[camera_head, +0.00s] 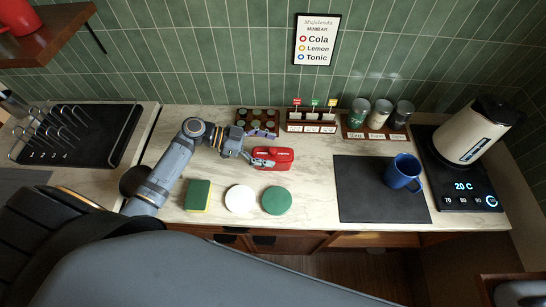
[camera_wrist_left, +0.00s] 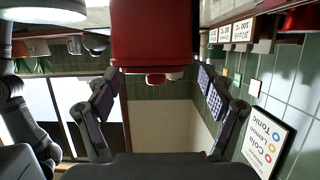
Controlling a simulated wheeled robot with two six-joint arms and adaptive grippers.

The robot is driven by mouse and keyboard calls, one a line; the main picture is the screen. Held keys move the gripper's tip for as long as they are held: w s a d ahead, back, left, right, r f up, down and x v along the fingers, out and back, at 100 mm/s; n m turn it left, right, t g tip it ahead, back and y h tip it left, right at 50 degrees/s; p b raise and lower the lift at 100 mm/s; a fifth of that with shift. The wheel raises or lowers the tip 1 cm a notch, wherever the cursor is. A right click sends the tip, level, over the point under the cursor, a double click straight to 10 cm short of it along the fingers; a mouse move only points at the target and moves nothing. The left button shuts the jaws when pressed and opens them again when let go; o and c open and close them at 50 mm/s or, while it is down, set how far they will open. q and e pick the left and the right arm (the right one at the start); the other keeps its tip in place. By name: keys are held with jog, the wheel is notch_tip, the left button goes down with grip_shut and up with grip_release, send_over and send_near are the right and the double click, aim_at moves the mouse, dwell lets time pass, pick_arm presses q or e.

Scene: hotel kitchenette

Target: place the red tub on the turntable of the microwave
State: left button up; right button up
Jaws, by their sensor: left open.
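The red tub (camera_head: 273,152) with a darker red body sits on the counter, left of centre in the head view. My left gripper (camera_head: 247,156) comes in from the left with its fingertips at the tub's left side. In the left wrist view the picture is upside down, and the red tub (camera_wrist_left: 155,35) fills the top middle. The open left gripper (camera_wrist_left: 156,88) has its fingers spread, with the tub just beyond or at their tips; contact cannot be told. I cannot make out a microwave or its turntable. My right gripper is not in view.
A sponge (camera_head: 198,195), a white disc (camera_head: 240,199) and a green disc (camera_head: 276,200) lie in front. A pod tray (camera_head: 257,122), card holder (camera_head: 311,122) and canister rack (camera_head: 376,125) stand behind. A blue mug (camera_head: 402,173) stands on a dark mat (camera_head: 362,200), near a kettle (camera_head: 474,132).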

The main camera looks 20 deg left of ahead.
aim_at(284, 154)
pick_arm(q)
jog(key=shift+d, duration=0.1)
jog(key=d+p, duration=0.2)
jog(key=shift+w+d+f+p, duration=0.15)
jog(key=shift+d+f+p, duration=0.05)
jog(key=shift+d+p, duration=0.2)
jog(key=shift+w+d+f, duration=0.3)
jog(key=shift+d+f, duration=0.4)
jog(key=shift+d, duration=0.25)
jog(key=shift+d+f, duration=0.1)
jog(key=shift+c, duration=0.2)
jog(key=shift+c, duration=1.2)
jog(key=c, duration=1.2)
grip_shut()
